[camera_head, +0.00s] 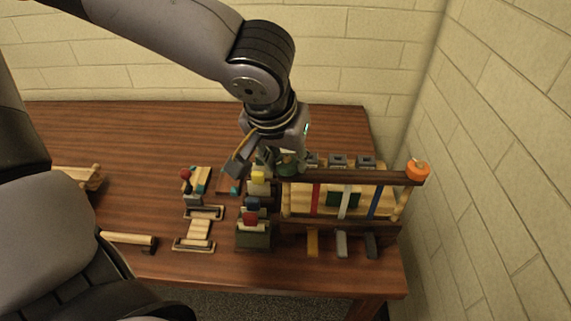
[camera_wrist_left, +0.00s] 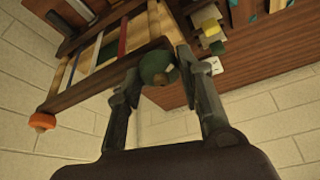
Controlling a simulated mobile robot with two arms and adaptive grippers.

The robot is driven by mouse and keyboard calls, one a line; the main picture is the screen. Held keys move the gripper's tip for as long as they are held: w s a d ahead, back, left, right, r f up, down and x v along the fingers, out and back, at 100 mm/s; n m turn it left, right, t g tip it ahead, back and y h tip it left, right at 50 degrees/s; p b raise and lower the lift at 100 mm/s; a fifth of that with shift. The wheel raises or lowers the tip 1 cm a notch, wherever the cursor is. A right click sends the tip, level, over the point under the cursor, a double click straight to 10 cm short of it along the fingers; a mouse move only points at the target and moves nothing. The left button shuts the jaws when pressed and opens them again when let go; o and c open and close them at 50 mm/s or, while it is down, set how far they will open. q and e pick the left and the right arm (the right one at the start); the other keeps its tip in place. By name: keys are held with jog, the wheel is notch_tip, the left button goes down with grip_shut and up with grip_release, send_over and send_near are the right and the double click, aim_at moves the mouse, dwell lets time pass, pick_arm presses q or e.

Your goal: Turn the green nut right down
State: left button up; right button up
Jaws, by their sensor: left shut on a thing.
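The green nut (camera_head: 289,169) sits at the left end of the dark top bar (camera_head: 350,177) of a wooden frame. It also shows as a round green knob in the left wrist view (camera_wrist_left: 157,68). My left gripper (camera_head: 278,158) is shut on the nut, with one finger on each side of it in the left wrist view (camera_wrist_left: 155,75). The fingers and wrist hide part of the nut in the head view, and its thread is hidden. My right gripper is in neither view.
An orange nut (camera_head: 418,171) sits at the bar's right end. Red, white and blue strips (camera_head: 316,200) cross the frame. A holder with coloured blocks (camera_head: 253,240) stands close left of it. The wooden table (camera_head: 130,135) is clear at the back left; a brick wall (camera_head: 510,160) stands right.

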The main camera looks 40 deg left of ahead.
pick_arm(q)
jog(key=n+b, duration=0.1)
jog(key=n, duration=0.1)
jog(key=n+y+b, duration=0.1)
jog(key=shift+w+d+f+n, duration=0.1)
jog(key=shift+w+d+n, duration=0.05)
jog(key=shift+n, duration=0.25)
jog(key=n+g+y+b, duration=0.1)
jog(key=n+b, duration=0.1)
jog(key=n, duration=0.1)
jog(key=shift+n+b, duration=0.3)
jog(key=shift+b, duration=0.1)
jog(key=shift+w+n+g+y+b, duration=0.1)
jog(key=shift+n+g+y+b, duration=0.4)
jog(key=shift+n, duration=0.7)
jog(key=shift+r+n+g+b, duration=0.25)
jog(key=shift+n+g, duration=0.25)
jog(key=shift+n, duration=0.7)
jog(key=o, duration=1.2)
jog(key=shift+f, duration=0.1)
jog(key=shift+c, duration=0.2)
jog(key=v, duration=1.2)
jog(key=shift+d, duration=0.15)
jog(key=shift+w, duration=0.1)
